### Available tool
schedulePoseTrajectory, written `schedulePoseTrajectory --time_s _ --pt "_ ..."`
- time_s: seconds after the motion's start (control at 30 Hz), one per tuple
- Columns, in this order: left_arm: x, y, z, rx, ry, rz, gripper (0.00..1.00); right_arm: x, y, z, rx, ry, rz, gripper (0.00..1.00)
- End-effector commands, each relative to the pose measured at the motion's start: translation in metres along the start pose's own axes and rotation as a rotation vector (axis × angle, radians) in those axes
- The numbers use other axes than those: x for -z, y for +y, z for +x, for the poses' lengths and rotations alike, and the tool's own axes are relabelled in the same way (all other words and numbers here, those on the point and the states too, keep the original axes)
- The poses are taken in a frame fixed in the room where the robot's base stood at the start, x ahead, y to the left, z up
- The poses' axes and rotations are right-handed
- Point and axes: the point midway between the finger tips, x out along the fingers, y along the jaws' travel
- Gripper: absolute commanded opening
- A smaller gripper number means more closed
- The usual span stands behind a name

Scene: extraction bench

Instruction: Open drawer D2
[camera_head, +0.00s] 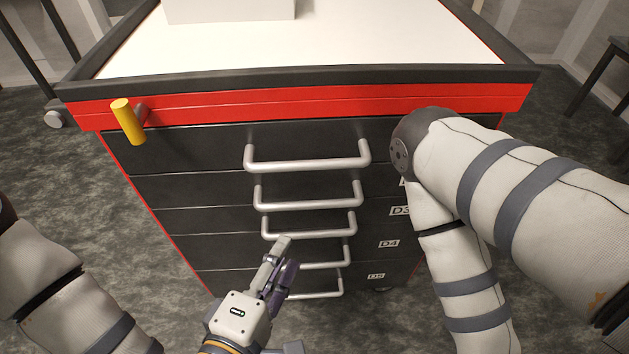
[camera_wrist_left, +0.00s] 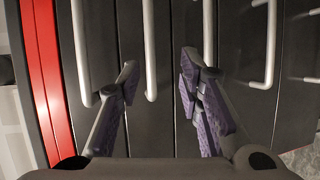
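The drawer cabinet's dark front has several stacked drawers with silver bar handles, all apparently shut. D2's handle (camera_head: 308,204) is second from the top; its label is mostly hidden by my right arm. My left gripper (camera_head: 285,256) is open and empty in front of the cabinet, overlapping the lower handles in the head view. In the left wrist view, the fingers (camera_wrist_left: 158,75) are spread, and D2's handle (camera_wrist_left: 150,45) shows between them. The handle seems to lie beyond the fingertips; I cannot tell the exact gap. My right gripper is not in view.
The top drawer's handle (camera_head: 308,164) is just above, and D3's handle (camera_head: 310,234) just below. A yellow handle (camera_head: 128,121) sticks out at the cabinet's upper left. A white box (camera_head: 230,10) stands on the pale top (camera_head: 390,45). My right arm covers the cabinet's right side.

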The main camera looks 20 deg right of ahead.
Motion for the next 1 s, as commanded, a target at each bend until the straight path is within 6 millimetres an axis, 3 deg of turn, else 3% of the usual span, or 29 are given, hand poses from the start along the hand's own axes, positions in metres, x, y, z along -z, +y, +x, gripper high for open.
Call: schedulePoseTrajectory --time_s 0.17,0.4,0.53,0.7,0.93,1.0 --pt "0.001 0.013 0.024 -0.049 0.011 -0.028 0.33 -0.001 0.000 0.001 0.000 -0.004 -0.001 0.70" --pt "0.002 0.014 0.086 -0.043 0.010 -0.026 0.33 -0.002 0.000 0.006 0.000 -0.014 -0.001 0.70" --pt "0.002 0.014 0.109 -0.042 0.010 -0.026 0.33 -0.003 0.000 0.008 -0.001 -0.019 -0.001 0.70" --pt "0.002 0.015 0.123 -0.040 0.009 -0.027 0.33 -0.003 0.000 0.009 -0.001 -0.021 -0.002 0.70" --pt "0.002 0.015 0.123 -0.039 0.010 -0.026 0.33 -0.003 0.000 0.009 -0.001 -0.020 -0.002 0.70" --pt "0.002 0.015 0.123 -0.039 0.010 -0.026 0.17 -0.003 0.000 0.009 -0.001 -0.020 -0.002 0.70"
